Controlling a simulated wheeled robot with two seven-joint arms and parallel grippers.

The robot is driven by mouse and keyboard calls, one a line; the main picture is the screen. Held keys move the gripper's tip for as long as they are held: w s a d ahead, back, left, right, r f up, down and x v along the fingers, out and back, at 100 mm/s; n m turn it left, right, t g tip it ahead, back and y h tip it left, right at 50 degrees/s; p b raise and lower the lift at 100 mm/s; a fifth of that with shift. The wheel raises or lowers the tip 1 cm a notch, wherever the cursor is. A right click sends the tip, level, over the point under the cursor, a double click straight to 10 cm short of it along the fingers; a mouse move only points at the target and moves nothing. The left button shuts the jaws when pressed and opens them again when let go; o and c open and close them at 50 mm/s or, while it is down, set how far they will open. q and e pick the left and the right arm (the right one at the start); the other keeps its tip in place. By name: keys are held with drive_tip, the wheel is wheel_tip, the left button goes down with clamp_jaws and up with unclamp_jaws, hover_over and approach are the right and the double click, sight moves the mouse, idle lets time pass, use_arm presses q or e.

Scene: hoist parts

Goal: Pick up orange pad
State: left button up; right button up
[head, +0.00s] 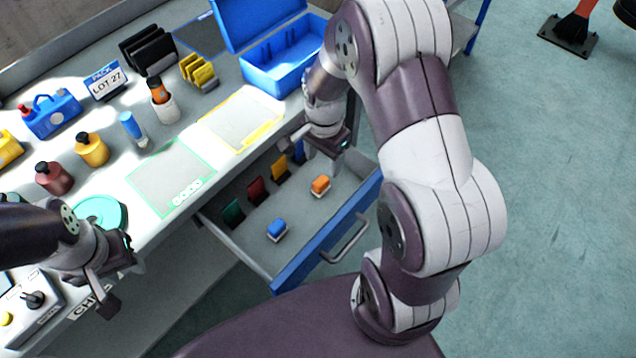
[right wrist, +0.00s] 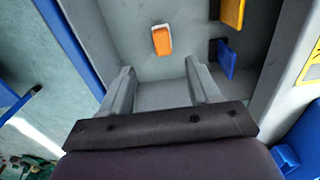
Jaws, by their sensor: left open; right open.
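The orange pad (head: 320,186) is a small block with a pale base, lying on the floor of the open drawer (head: 292,262). My right gripper (head: 317,153) is over the drawer's far part, close to the pad, open and empty. In the right wrist view the orange pad (right wrist: 162,40) lies beyond the two spread fingertips (right wrist: 160,76), roughly in line with the gap and apart from both fingers. My left gripper (head: 115,287) is open and empty at the bench's front edge, left of the drawer.
A blue pad (head: 277,230) lies nearer in the drawer. Green (head: 233,210), red (head: 256,190) and yellow (head: 280,168) pieces stand along its left side. An open blue box (head: 270,65), bottles and a teal dish (head: 100,212) are on the bench. Drawer walls border the right gripper.

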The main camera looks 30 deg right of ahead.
sight(320, 181)
drive_tip(key=f, duration=0.3)
drive_tip(key=f+b, duration=0.1)
drive_tip(key=f, duration=0.5)
drive_tip(key=shift+w+a+f, duration=0.1)
drive_tip(key=shift+a, duration=0.25)
drive_tip(key=shift+w+f, duration=0.1)
drive_tip(key=shift+f, duration=0.3)
drive_tip(key=shift+c, duration=0.9)
drive_tip(key=c, duration=0.9)
